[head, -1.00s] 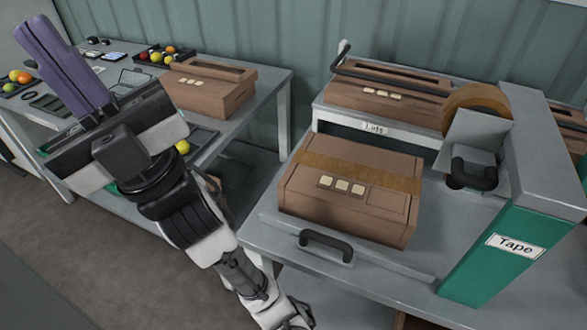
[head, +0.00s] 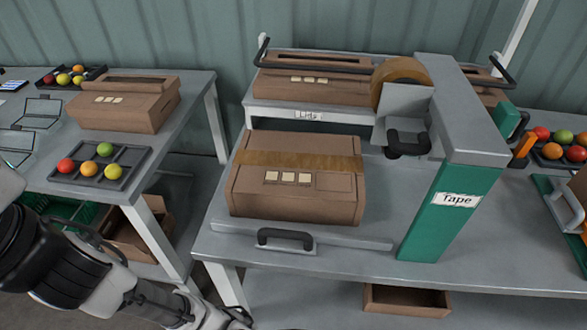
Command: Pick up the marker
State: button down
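I cannot make out a marker for certain in the head view. A small orange object (head: 524,146) and a dark green object (head: 508,122) stand just right of the tape machine (head: 452,190); I cannot tell what they are. My gripper is out of the picture; only part of my arm shows at the lower left.
A closed cardboard box (head: 340,205) with brown tape across its top sits on the grey bench (head: 330,270). A raised shelf marked Lids (head: 270,122) stands behind it. Trays of tomatoes (head: 53,170) lie on the left table (head: 190,110).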

aim_at(528, 139)
jog(key=z, duration=1.25)
jog(key=l+u, duration=0.3)
jog(key=u, duration=0.15)
jog(key=l+u, duration=0.35)
jog(key=u, duration=0.15)
jog(key=k+l+u, duration=0.15)
jog(key=l, duration=0.3)
jog(key=k+l+u, duration=0.2)
jog(key=k+l, duration=0.15)
jog(key=l, duration=0.2)
jog(key=k+l, duration=0.2)
jog(key=l, duration=0.15)
jog(key=k+l+u, duration=0.1)
jog(key=l, duration=0.7)
jog(key=i, duration=1.15)
